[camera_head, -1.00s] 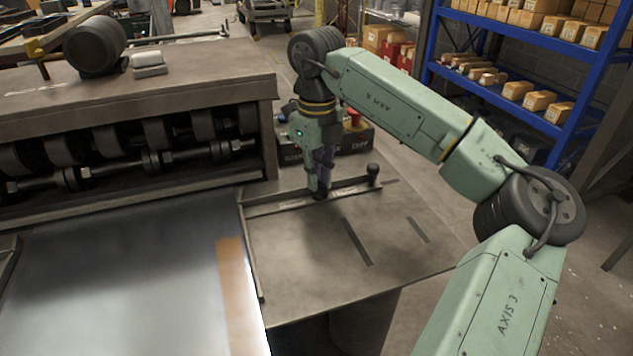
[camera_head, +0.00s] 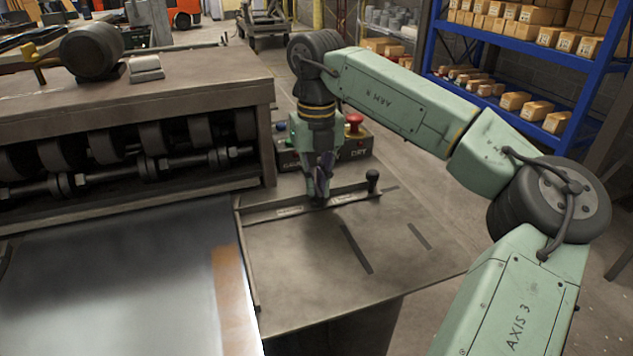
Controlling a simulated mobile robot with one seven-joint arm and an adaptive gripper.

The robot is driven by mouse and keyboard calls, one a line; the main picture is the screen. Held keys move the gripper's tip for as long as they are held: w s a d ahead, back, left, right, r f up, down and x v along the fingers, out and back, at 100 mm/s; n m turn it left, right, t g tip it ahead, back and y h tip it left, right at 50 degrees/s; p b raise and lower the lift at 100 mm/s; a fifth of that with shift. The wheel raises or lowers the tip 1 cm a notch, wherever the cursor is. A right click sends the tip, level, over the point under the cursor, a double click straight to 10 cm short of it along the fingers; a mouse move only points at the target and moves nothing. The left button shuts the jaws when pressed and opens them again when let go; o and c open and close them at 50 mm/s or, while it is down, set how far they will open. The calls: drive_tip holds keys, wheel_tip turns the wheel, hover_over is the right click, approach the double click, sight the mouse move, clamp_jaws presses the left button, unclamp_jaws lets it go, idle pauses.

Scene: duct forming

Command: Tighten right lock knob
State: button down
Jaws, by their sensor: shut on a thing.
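My gripper (camera_head: 318,198) points straight down over the slotted rail (camera_head: 345,196) on the right side of the machine table. Its fingers are shut at the rail, low against it, on what appears to be the right lock knob, which the fingers mostly hide. The metal sheet (camera_head: 110,285) lies flat to the left, beside the side guide (camera_head: 248,262).
A control box with a red button (camera_head: 353,124) stands close behind my gripper. The roller machine (camera_head: 130,150) is at the left. The table's front right (camera_head: 390,250) is clear apart from two dark slots. A blue shelf (camera_head: 505,55) stands behind.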

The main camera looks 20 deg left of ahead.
sight(317, 188)
drive_tip(key=c, duration=1.7)
unclamp_jaws()
wheel_tip(317, 188, up, 12)
